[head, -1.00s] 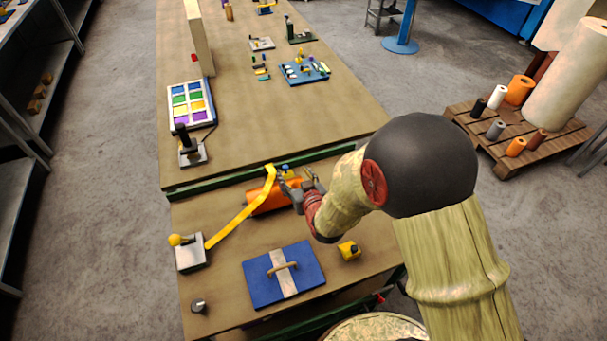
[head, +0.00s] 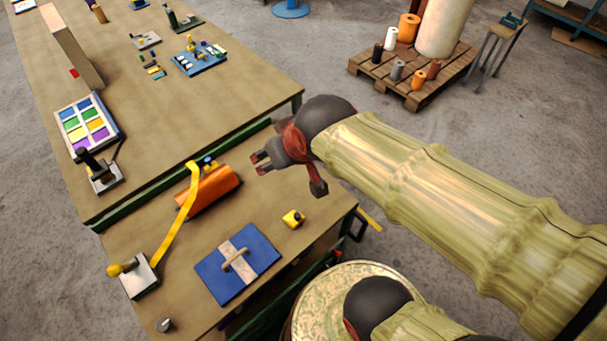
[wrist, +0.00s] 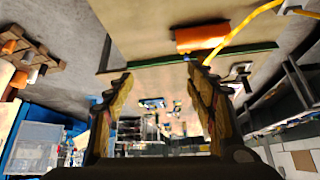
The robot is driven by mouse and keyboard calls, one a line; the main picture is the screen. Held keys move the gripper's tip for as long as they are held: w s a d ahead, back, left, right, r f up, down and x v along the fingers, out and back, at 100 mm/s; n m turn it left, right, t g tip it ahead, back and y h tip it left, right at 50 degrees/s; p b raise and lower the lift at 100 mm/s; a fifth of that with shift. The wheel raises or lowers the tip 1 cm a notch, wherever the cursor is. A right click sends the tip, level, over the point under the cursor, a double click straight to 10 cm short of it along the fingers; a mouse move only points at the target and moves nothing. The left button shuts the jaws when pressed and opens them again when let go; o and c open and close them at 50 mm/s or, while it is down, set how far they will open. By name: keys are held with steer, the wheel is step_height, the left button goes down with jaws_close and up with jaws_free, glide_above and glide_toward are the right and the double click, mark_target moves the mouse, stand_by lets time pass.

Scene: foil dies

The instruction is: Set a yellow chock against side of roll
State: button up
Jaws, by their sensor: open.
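The orange roll (head: 212,190) lies on the near table, with a yellow strap (head: 172,235) running from its far left end to a lever box. A small yellow block with a dark spot, which looks like a chock (head: 293,218), sits on the table right of the roll and apart from it. A small blue-and-yellow piece (head: 208,161) is at the roll's far side. My gripper (head: 258,163) is open and empty, raised to the right of the roll. In the wrist view my open fingers (wrist: 158,72) have nothing between them; the roll (wrist: 202,38) shows beyond them.
A blue board with a wooden handle (head: 238,264) lies in front of the roll. The lever box (head: 138,276) stands at the left. A green rail (head: 140,201) edges the gap between tables. A pallet of rolls (head: 415,72) stands on the floor.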

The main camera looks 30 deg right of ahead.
steer(key=s+d+r+g, duration=0.1)
steer(key=s, duration=0.7)
steer(key=shift+s+d+r, duration=0.15)
steer(key=shift+s+r, duration=0.15)
